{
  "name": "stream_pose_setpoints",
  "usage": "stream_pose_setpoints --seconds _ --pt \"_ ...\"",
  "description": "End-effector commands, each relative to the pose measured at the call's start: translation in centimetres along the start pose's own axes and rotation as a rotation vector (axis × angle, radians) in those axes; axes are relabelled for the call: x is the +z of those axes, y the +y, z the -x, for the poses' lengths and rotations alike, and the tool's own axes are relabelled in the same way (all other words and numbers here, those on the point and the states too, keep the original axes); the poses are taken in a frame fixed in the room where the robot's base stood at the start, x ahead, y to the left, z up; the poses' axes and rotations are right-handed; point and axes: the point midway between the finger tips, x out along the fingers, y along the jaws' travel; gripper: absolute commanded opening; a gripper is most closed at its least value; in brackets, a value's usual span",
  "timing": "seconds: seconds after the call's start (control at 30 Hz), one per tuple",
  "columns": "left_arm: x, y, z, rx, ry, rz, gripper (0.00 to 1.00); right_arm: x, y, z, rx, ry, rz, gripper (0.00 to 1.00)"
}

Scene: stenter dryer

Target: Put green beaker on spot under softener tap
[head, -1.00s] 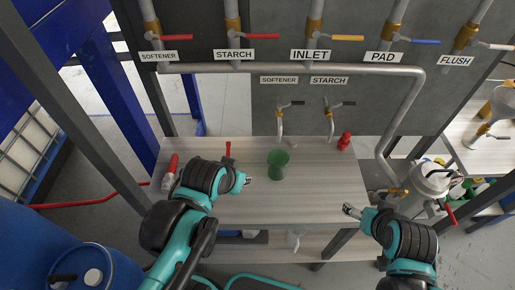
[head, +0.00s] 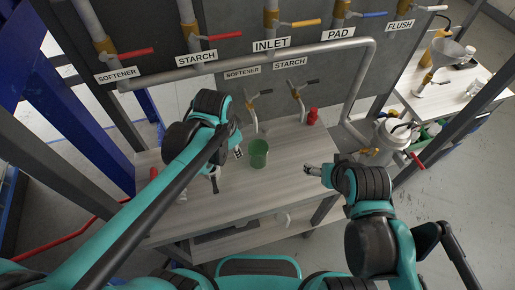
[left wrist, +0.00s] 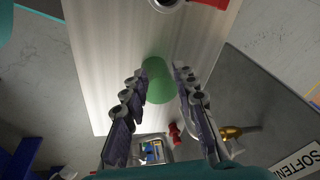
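The green beaker (head: 258,153) stands upright on the table, in front of and below the small softener tap (head: 253,112). My left gripper (head: 239,153) is open just left of the beaker in the head view. In the left wrist view, the two fingers of my left gripper (left wrist: 158,75) are spread, with the green beaker (left wrist: 157,82) showing in the gap between them; I see no grip on it. My right gripper (head: 312,170) is over the table's right part, apart from the beaker; its finger gap is too small to read. I cannot make out a marked spot under the tap.
A starch tap (head: 298,98) and a red bottle (head: 312,117) are right of the softener tap. A red-handled item (head: 153,173) is at the table's left. Pipes (head: 250,58) run along the panel behind. The table (head: 275,190) is clear in front of the beaker.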

Motion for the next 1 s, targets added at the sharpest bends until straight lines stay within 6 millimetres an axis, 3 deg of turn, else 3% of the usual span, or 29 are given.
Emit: stream_pose_setpoints --seconds 0.1,0.33,0.53,1.0 --pt "-2.7 0.8 -2.1 0.059 -0.051 -0.185 0.28 -0.1 0.0 0.1 0.000 0.000 0.000 0.77" --pt "-5.8 2.9 -6.0 0.155 -0.121 -0.462 0.28 -0.1 0.0 0.1 0.000 0.000 0.000 0.77" --pt "-6.7 3.8 -7.5 0.193 -0.144 -0.562 0.28 -0.1 0.0 0.1 0.000 0.000 0.000 0.77" --pt "-6.8 3.9 -8.0 0.198 -0.147 -0.576 0.28 0.0 0.0 0.0 0.000 0.000 0.000 0.77"
